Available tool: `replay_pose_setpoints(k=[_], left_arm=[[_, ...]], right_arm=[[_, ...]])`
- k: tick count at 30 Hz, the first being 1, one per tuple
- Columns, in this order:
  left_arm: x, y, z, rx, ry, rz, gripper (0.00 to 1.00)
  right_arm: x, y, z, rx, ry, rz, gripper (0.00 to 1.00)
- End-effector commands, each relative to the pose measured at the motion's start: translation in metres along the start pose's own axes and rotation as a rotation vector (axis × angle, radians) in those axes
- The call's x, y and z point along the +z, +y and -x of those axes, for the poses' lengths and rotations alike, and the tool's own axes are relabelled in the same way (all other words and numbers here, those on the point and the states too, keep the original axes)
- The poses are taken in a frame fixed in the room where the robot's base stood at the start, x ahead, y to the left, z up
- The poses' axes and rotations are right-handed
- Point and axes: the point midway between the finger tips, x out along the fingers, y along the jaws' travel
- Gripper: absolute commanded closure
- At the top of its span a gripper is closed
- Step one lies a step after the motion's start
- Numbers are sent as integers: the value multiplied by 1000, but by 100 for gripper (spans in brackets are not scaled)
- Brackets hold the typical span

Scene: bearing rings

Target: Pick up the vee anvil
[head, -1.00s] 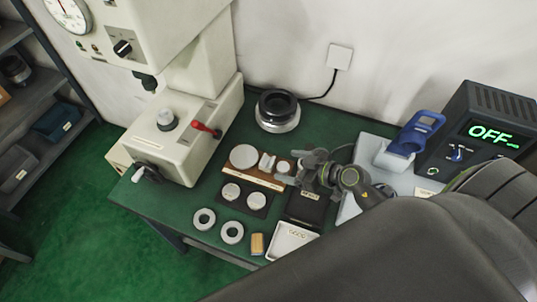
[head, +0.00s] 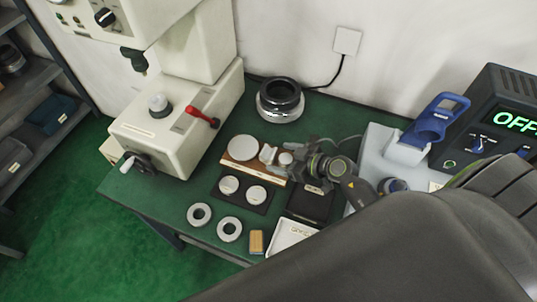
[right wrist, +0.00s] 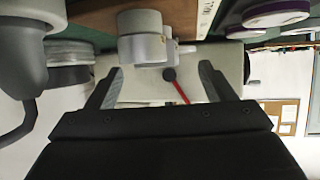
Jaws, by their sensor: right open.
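The vee anvil (head: 267,154) is a small pale grey piece on a wooden rack (head: 240,164) in the head view. It stands between a large round flat anvil (head: 243,147) and a small round one (head: 285,159). My right gripper (head: 307,151) is just right of the rack, beside the small round anvil. In the right wrist view the open, empty jaws (right wrist: 160,86) face pale grey anvil pieces (right wrist: 140,46); I cannot tell clearly where one piece ends and another begins. My left gripper is not in view.
A press (head: 175,125) with a red lever (head: 203,117) stands left of the rack. A black-and-silver ring unit (head: 280,98) is behind it. A dark tray with two discs (head: 229,184), loose rings (head: 199,214) and a tan block (head: 256,242) lie in front. A control box (head: 490,110) is right.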

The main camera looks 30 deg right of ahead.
Motion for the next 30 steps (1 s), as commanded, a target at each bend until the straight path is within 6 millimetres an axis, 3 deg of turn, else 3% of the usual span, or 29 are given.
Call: replay_pose_setpoints(k=[6, 15, 30], left_arm=[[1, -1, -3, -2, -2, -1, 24], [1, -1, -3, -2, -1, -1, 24], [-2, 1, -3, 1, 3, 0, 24]], right_arm=[[0, 2, -31, 0, 1, -1, 24], [0, 2, -36, 1, 0, 0, 24], [0, 2, -36, 1, 0, 0, 88]])
